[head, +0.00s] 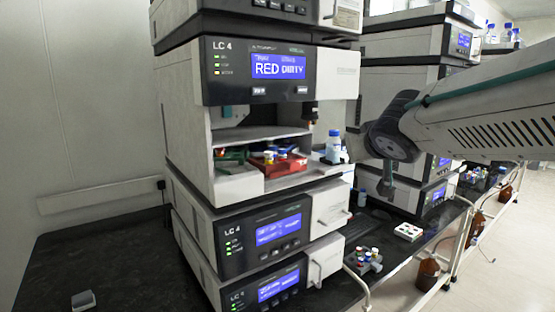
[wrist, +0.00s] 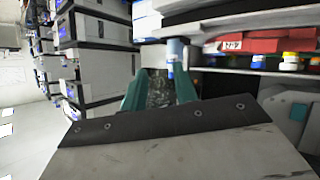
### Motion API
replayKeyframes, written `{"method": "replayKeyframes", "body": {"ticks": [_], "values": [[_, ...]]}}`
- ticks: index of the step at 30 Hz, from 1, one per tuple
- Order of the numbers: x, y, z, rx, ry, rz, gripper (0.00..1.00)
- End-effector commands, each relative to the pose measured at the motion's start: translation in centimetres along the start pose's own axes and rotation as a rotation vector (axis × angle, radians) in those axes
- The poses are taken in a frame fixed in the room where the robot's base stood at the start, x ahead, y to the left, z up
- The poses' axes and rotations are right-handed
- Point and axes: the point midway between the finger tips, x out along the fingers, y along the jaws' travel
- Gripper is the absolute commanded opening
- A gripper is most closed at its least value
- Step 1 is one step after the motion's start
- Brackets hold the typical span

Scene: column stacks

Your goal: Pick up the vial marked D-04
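I cannot read the marking D-04 on any vial. A red rack (head: 283,169) holds several small vials (head: 268,157) with yellow, blue and white caps, inside the open bay of the LC 4 stack. The red rack also shows in the wrist view (wrist: 262,45), at upper right, with vials (wrist: 290,60) along it. My gripper (wrist: 160,88) shows two teal fingers standing apart, with only dark bench visible between them. It is apart from the rack. In the head view my arm's end hangs to the right of the bay; the fingertips are not clear there.
A white bottle (head: 334,147) with a blue cap stands at the bay's right side. A green rack (head: 232,154) sits left of the red one. On the dark bench are a vial tray (head: 368,260) and a white tray (head: 408,232). More instrument stacks (head: 415,60) stand behind.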

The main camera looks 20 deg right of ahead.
Motion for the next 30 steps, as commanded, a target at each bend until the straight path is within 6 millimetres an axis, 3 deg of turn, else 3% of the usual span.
{"method": "replayKeyframes", "body": {"ticks": [1, 3, 7, 12, 16, 30], "values": [[1.5, -0.5, -2.9, -0.017, 0.098, -0.051, 0.29], [2.8, -2.2, -6.3, -0.047, 0.218, -0.164, 0.29], [4.1, -6.1, -9.2, -0.105, 0.312, -0.435, 0.29], [4.3, -9.7, -8.2, -0.158, 0.255, -0.74, 0.29], [4.1, -10.9, -6.9, -0.177, 0.187, -0.867, 0.29], [6.3, -14.5, -6.1, -0.183, 0.156, -0.914, 0.29]]}}
